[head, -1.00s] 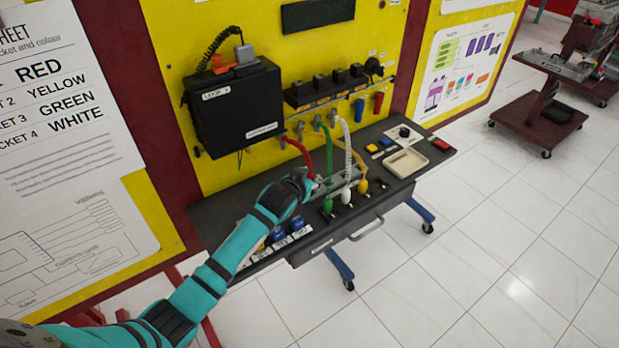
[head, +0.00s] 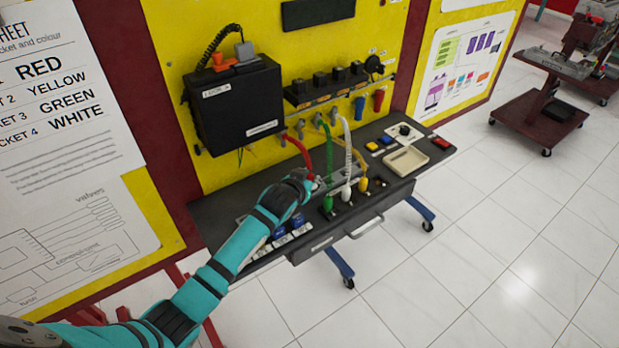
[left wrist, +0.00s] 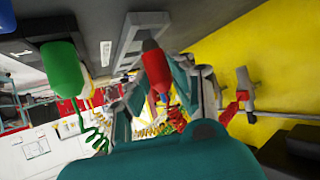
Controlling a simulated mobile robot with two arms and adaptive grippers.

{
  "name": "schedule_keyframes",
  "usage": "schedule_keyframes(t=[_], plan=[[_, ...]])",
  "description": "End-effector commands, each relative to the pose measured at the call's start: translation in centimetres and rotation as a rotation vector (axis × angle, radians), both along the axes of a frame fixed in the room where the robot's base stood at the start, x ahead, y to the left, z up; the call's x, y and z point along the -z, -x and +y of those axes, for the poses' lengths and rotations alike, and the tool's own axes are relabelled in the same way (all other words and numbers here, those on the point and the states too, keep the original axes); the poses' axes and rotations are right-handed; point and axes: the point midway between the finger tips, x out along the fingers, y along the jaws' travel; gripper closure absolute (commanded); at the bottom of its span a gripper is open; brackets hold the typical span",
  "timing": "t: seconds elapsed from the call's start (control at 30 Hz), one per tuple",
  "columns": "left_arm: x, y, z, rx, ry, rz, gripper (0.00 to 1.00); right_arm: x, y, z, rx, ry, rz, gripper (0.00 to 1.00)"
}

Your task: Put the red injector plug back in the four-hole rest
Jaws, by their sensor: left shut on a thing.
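My left gripper (head: 314,184) is shut on the red injector plug (left wrist: 156,72), which shows between the fingers in the left wrist view. The plug's grey tip points at a grey slotted bar (left wrist: 128,58), apparently the four-hole rest. I cannot tell whether the tip is in a hole or only close to it. In the head view the gripper hides the plug, and its red cable (head: 305,150) runs up to the panel. The green plug (head: 328,204), white plug (head: 347,194) and yellow plug (head: 363,185) stand in a row to the right. My right gripper is not in view.
The plugs' cables arch close behind the gripper. A black box (head: 235,105) hangs on the yellow panel at the back. Blue parts (head: 297,220) with labels lie near the front edge, by my forearm. A beige tray (head: 405,160) is at the right of the dark bench (head: 220,215).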

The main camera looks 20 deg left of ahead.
Motion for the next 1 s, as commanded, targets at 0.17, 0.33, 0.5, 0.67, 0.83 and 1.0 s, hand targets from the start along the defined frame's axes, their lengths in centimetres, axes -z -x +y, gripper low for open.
schedule_keyframes(t=[0.17, 0.33, 0.5, 0.67, 0.83, 1.0], plan=[[0.0, 0.0, 0.0, 0.0, 0.0, 0.0, 1.0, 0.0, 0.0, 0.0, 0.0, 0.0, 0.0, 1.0], [0.1, 0.0, 0.0, 0.0, 0.0, 0.0, 1.0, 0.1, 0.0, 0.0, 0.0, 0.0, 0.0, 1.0], [0.4, 0.0, 0.0, 0.0, 0.0, 0.0, 1.0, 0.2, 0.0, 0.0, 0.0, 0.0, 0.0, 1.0], [0.6, 0.0, 0.0, 0.0, 0.0, 0.0, 1.0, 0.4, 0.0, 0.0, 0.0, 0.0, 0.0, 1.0], [0.9, 0.0, 0.0, 0.0, 0.0, 0.001, 1.0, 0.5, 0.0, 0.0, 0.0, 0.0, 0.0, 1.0], [1.1, 0.0, 0.0, 0.0, 0.0, 0.001, 1.0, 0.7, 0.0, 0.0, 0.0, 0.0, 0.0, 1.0]])
